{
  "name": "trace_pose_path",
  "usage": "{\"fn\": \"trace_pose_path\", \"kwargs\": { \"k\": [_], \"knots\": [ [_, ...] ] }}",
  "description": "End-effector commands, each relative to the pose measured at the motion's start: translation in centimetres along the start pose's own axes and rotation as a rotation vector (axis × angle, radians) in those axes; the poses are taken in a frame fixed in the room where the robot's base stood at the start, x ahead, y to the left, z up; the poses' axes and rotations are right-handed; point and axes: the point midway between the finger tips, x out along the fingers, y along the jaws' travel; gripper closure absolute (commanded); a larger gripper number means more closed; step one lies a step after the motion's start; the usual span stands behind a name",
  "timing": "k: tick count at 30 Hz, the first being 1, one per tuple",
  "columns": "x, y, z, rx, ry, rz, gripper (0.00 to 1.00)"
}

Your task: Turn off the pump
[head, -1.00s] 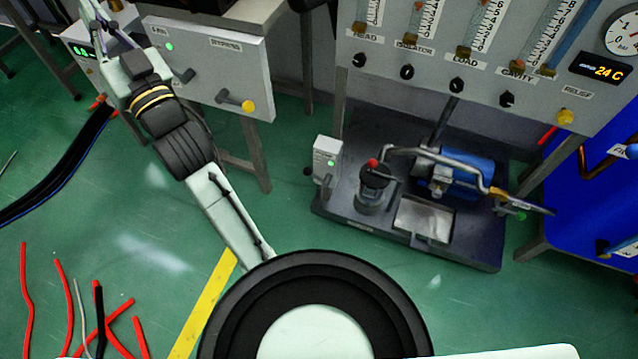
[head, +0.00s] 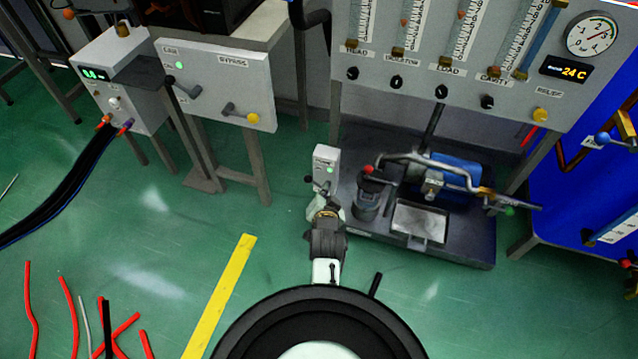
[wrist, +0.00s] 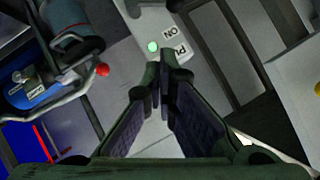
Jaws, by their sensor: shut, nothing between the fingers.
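A small white switch box (head: 325,160) with a lit green lamp stands at the left edge of the pump's dark base. A small dark knob (head: 308,179) sticks out on its left. The blue pump (head: 456,172) is to the right. My gripper (head: 325,192) is just below the box in the head view, partly hidden by my wrist. In the wrist view my gripper (wrist: 160,75) is shut and empty, its tips over the box face (wrist: 140,75) just below the green lamp and a label reading "ON". I cannot tell whether the tips touch the box. The knob is not clear in the wrist view.
A flowmeter panel (head: 420,95) stands above the pump. A red-knobbed valve (head: 367,169) is right of the box. Another panel (head: 218,85) with levers stands at upper left. Open green floor (head: 150,200) lies left.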

Motion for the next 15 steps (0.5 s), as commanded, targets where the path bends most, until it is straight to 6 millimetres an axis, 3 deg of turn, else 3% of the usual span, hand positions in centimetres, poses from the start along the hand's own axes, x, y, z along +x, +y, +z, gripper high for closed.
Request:
{"fn": "trace_pose_path", "kwargs": {
  "k": [9, 15],
  "knots": [
    [0.2, -0.1, 0.0, -0.002, 0.001, -0.001, 1.0],
    [2.6, -0.2, -0.1, -0.002, 0.001, -0.003, 1.0]
  ]
}}
